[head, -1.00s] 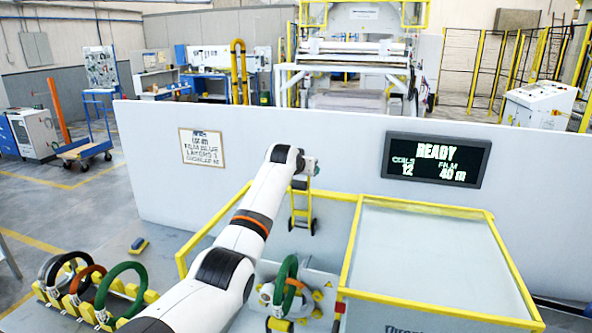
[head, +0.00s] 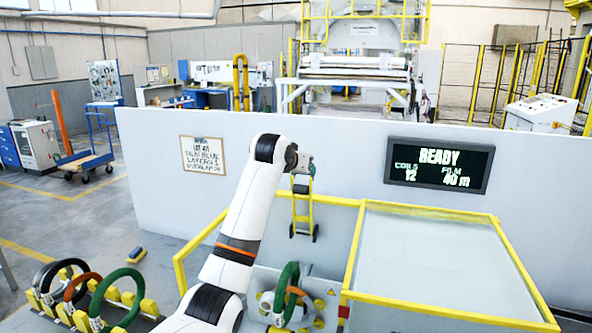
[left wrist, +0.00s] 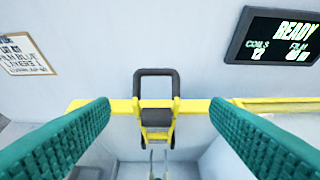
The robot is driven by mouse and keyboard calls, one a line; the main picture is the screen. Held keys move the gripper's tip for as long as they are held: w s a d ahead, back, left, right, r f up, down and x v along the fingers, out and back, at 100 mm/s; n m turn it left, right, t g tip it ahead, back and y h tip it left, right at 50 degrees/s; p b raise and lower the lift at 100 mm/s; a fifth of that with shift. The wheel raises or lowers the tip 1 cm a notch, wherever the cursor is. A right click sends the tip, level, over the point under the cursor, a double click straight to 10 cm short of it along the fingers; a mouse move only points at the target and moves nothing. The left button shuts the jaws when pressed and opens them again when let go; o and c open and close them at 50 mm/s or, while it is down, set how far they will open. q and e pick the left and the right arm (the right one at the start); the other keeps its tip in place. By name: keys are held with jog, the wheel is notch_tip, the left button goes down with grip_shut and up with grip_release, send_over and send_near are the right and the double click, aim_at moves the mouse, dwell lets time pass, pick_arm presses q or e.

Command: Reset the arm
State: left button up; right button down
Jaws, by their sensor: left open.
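My left arm reaches up across the middle of the head view. My right gripper is not in view.
A rack at lower left holds several coils, with a green one (head: 117,296) nearest. The white wall (head: 330,150) carries a READY screen (head: 438,165) and a paper sign (head: 203,156). A blue-yellow object (head: 137,254) lies on the floor.

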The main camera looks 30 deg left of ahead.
pick_arm(q)
jog(key=s+d+f+m+g, duration=0.1)
jog(key=s+d+f, duration=0.4)
jog(key=f, duration=0.5)
jog(key=s+d+f+m+g+h, duration=0.1)
jog(key=s+d+f+g, duration=0.15)
jog(key=s+f, duration=0.6)
jog(key=s+d+f+m+g, duration=0.1)
jog(key=s+d+f, duration=0.35)
jog(key=f, duration=0.65)
jog(key=s+d+f+m+g+h, duration=0.1)
jog(key=s+d+f, duration=0.2)
jog(key=s, duration=0.7)
jog(key=s+d+f+g, duration=0.1)
jog(key=s+d+f, duration=0.15)
jog(key=s, duration=0.75)
jog(key=s+d+f+m+g+h, duration=0.1)
jog(key=s+d+f+g, duration=0.15)
jog(key=s, duration=0.75)
notch_tip(320, 180, down, 33)
jog(key=s+b, duration=0.2)
jog(key=b, duration=0.3)
jog(key=s+a+f+g+b, duration=0.1)
jog(key=s+a+f+b, duration=0.1)
jog(key=s+f, duration=1.3)
notch_tip(320, 180, down, 3)
jog(key=shift+s+a+r+g+b, duration=0.15)
jog(key=shift+a+g+b, duration=0.15)
jog(key=shift+b, duration=0.45)
